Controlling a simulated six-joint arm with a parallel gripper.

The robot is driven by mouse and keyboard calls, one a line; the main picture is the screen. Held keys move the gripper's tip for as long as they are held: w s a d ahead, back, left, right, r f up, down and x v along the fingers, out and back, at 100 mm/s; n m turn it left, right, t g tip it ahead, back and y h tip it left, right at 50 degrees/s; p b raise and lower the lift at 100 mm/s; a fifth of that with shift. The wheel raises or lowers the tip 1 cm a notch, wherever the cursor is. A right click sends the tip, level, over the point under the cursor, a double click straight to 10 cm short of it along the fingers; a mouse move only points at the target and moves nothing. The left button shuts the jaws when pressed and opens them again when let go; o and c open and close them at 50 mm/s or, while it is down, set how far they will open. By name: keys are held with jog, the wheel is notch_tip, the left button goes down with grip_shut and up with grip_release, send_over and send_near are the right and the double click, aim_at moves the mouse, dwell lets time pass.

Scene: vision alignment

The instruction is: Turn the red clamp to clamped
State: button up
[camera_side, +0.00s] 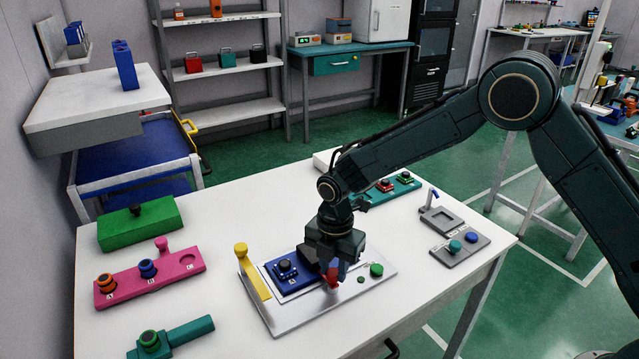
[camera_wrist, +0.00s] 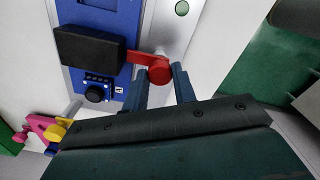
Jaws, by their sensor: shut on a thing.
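The red clamp (camera_side: 332,282) stands on the grey fixture plate (camera_side: 350,296), at the right side of the blue unit (camera_side: 270,281) with a black knob. In the wrist view the red clamp (camera_wrist: 157,69) has a round head and a short arm pointing left, towards a black block (camera_wrist: 88,47) over the blue unit (camera_wrist: 120,20). My gripper (camera_side: 334,266) points down at the clamp. In the wrist view its two fingers (camera_wrist: 163,88) are on either side of the round head, shut on it. The fingers partly hide the clamp's lower part.
A yellow lever (camera_side: 253,272) stands at the plate's left edge and a green button (camera_side: 376,269) at its right. A pink block (camera_side: 175,270), a green box (camera_side: 140,223) and a teal handle piece (camera_side: 185,332) lie left. A grey block (camera_side: 459,245) lies right. Bare white table lies between them.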

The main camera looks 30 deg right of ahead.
aim_at(333, 272)
jog(key=o, duration=1)
jog(key=shift+r, duration=0.15)
notch_tip(333, 272, up, 14)
dwell(0.6)
